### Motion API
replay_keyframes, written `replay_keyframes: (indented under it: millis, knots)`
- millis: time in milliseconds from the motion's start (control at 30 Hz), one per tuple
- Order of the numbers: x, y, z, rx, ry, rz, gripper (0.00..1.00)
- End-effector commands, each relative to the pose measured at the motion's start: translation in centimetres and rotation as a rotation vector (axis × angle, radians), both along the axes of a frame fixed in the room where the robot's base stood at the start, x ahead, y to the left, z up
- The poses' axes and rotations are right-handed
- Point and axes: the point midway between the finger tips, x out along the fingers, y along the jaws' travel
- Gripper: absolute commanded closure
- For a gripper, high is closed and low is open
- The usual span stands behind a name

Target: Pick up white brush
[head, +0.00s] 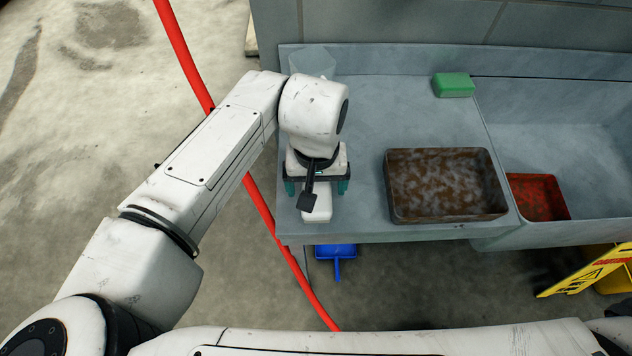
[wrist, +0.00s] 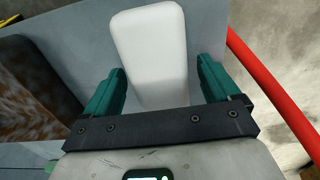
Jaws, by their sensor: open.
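The white brush (head: 317,205) lies on the grey counter (head: 358,110) near its left front corner, partly hidden under my arm's end in the head view. In the wrist view the white brush (wrist: 150,50) is a smooth white block with rounded corners. My gripper (head: 317,187) is over it, pointing down. Its two green fingers, seen in the wrist view (wrist: 162,80), are open on either side of the brush. There is a visible gap on each side near the fingertips. I cannot tell the exact height of the fingers above the counter.
A brown dirty tray (head: 392,190) stands right of my gripper on the counter. A green sponge-like block (head: 453,85) lies at the back. A sink to the right holds a red tray (head: 538,196). A clear container (head: 312,62) stands behind my arm. A blue dustpan-like thing (head: 337,252) is below.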

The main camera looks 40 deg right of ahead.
Motion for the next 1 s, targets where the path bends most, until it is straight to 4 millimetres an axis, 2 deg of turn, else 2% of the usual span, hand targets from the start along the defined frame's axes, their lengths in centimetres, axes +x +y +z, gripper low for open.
replay_keyframes:
  millis: [67, 667, 1000]
  knots:
    - [0.0, 0.0, 0.01, 0.0, 0.0, 0.0, 0.11]
    - [0.0, 0.01, 0.05, 0.0, 0.0, 0.0, 0.67]
    - [0.02, 0.01, 0.29, 0.001, -0.001, 0.0, 0.69]
